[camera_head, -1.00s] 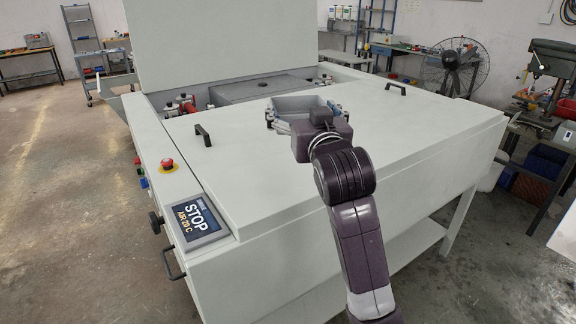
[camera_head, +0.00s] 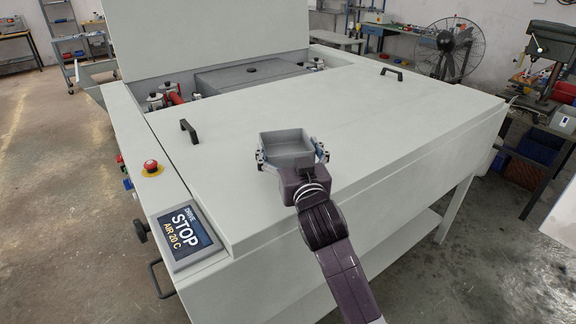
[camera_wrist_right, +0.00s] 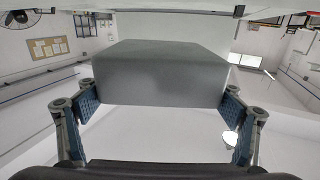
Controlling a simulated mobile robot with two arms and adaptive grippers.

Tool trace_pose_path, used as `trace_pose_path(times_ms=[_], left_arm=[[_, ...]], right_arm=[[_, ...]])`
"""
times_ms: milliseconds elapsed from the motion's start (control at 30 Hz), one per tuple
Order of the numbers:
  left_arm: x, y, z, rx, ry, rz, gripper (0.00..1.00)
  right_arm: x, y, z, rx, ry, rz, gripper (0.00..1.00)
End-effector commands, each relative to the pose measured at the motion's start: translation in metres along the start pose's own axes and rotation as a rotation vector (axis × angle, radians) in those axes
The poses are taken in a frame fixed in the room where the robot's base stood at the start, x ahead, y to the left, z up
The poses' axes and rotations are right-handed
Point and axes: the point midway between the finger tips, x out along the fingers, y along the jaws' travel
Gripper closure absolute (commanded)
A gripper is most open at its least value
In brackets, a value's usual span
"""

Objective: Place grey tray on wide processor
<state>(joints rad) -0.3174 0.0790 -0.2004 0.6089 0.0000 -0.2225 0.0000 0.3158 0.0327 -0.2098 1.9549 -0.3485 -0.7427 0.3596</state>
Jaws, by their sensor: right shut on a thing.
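The grey tray (camera_head: 287,146) is a small open-topped box. It also fills the middle of the right wrist view (camera_wrist_right: 158,75). My right gripper (camera_head: 292,158) is shut on the tray, with a blue-padded finger on each side of it, as the right wrist view shows (camera_wrist_right: 160,112). The tray is level over the white top of the wide processor (camera_head: 350,110), towards its front. I cannot tell whether the tray touches that top. My left gripper is out of view.
The processor's top has two black handles (camera_head: 188,131) (camera_head: 392,73) and much free room. A raised white lid (camera_head: 210,35) and a dark grey recessed block (camera_head: 252,75) are at the back. A STOP display (camera_head: 185,232) and red button (camera_head: 151,167) are at the left.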

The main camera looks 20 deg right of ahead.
Motion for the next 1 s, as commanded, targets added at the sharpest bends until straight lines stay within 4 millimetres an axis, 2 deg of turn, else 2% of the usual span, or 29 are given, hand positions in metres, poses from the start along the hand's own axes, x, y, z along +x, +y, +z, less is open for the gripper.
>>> trace_pose_path(times_ms=[33, 200, 267, 500, 700, 900, 933, 1000], left_arm=[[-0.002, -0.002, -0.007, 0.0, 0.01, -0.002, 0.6], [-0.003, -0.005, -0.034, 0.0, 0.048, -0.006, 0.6], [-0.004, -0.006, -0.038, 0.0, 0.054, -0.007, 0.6], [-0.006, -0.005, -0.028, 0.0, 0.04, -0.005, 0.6], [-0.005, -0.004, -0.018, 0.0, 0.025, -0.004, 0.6], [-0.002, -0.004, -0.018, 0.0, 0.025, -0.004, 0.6], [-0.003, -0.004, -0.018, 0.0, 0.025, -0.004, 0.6], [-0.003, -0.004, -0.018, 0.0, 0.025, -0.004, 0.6]], right_arm=[[-0.001, 0.0, 0.008, -0.002, -0.003, -0.001, 0.39], [0.0, 0.0, 0.021, 0.0, 0.001, 0.001, 0.39], [0.0, 0.0, 0.029, 0.0, -0.002, 0.0, 0.39], [0.0, 0.0, 0.059, 0.001, 0.0, 0.0, 0.39], [0.0, 0.0, 0.061, 0.001, 0.003, 0.0, 0.39], [0.0, 0.0, 0.065, 0.001, 0.002, 0.0, 0.39], [0.0, 0.0, 0.065, 0.001, 0.002, 0.0, 0.12], [0.0, 0.0, 0.064, 0.001, 0.001, 0.0, 0.04]])
